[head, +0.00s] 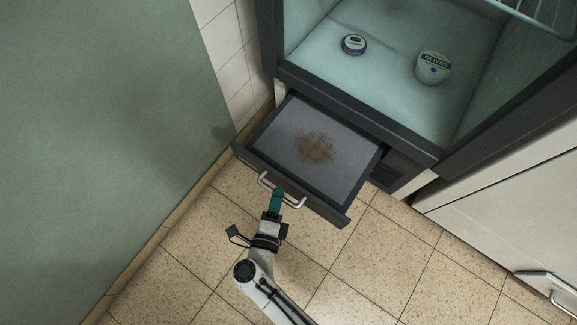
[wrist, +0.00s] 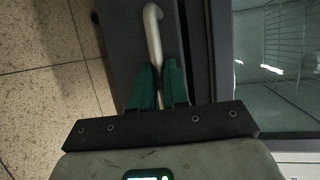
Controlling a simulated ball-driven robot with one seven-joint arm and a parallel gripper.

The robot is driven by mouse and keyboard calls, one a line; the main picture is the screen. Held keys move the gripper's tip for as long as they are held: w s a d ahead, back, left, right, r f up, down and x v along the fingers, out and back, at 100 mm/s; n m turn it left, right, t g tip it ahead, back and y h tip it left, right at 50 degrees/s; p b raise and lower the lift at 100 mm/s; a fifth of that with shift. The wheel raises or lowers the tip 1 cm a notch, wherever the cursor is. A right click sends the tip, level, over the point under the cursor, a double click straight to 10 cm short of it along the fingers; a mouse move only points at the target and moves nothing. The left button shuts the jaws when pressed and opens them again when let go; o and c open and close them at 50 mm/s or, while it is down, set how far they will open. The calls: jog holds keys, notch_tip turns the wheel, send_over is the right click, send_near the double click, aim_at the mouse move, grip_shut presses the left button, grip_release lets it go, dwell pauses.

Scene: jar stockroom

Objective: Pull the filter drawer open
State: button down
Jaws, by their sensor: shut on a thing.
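The filter drawer (head: 345,198) stands pulled out from the base of a dark cabinet in the head view. A grey filter with a brown dirty patch (head: 316,148) lies in it. A pale bar handle (head: 265,181) runs along its front; the handle also shows in the wrist view (wrist: 152,30). My gripper (head: 277,198) is at the handle's middle. In the wrist view its green fingers (wrist: 159,85) are shut on the handle, one on each side of the bar.
Above the drawer is an open cabinet compartment (head: 385,95) holding a jar labelled olives (head: 433,68) and a small round purple-and-white device (head: 354,44). A green wall (head: 110,130) stands at left. A white cabinet (head: 520,210) is at right. Tiled floor (head: 400,265) in front is clear.

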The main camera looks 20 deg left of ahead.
jog(key=shift+s+a, duration=0.15)
jog(key=shift+s, duration=0.35)
jog(key=shift+s+a, duration=0.15)
jog(key=shift+s, duration=0.35)
jog(key=c, duration=1.1)
grip_release()
jog(key=s, duration=0.3)
jog(key=s+r+p, duration=0.1)
jog(key=s, duration=0.3)
jog(key=s+r+p, duration=0.1)
jog(key=s, duration=0.2)
jog(key=shift+s+d, duration=0.25)
